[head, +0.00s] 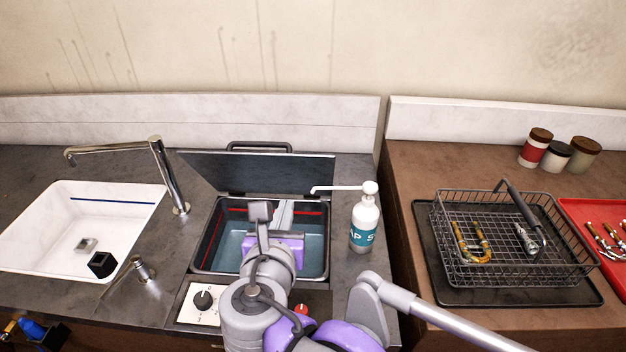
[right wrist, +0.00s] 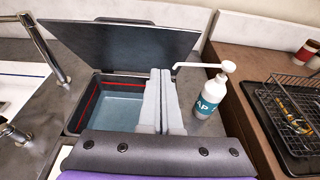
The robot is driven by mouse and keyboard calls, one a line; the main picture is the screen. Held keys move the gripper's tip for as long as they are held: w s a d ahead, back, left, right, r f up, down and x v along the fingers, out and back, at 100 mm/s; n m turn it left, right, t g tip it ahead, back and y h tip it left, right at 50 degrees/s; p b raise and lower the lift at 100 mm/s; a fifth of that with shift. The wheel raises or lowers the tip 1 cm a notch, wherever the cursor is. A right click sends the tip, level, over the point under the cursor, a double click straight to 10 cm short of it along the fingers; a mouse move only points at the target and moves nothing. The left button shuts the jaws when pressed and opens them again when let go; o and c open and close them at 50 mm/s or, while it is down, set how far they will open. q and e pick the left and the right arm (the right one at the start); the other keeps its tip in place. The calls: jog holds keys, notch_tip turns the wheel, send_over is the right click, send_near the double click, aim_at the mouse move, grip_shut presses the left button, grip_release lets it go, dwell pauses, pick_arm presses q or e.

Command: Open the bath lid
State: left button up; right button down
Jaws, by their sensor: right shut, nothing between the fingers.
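The bath (head: 215,225) is a dark rectangular basin set in the counter, with bluish liquid and a red line inside. Its dark lid (head: 255,172) stands raised at the back edge, with a bar handle (head: 258,146) along its top. The raised lid (right wrist: 125,45) and the bath's open left part also show in the right wrist view. My right gripper (head: 284,214) is over the right part of the bath, in front of the lid. Its two grey fingers (right wrist: 160,100) are together and empty. My right arm hides part of the bath's front. My left gripper is not in view.
A white soap pump bottle (head: 365,220) stands close to the right of the bath, its spout reaching toward the lid. A sink (head: 80,215) with a tap (head: 165,175) is at the left. A wire basket (head: 510,240) stands on a black tray (head: 450,293) at the right.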

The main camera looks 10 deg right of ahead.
send_near(295, 158)
notch_tip(295, 158, down, 4)
jog(key=w, duration=0.3)
jog(key=shift+w+d+r, duration=0.2)
jog(key=shift+w+r, duration=0.2)
jog(key=shift+w, duration=0.05)
jog(key=shift+w+d+r, duration=0.2)
jog(key=shift+w+r, duration=0.25)
jog(key=shift+w+d+r, duration=0.1)
jog(key=shift+w+r, duration=0.15)
jog(key=shift+w, duration=0.25)
jog(key=shift+p, duration=0.3)
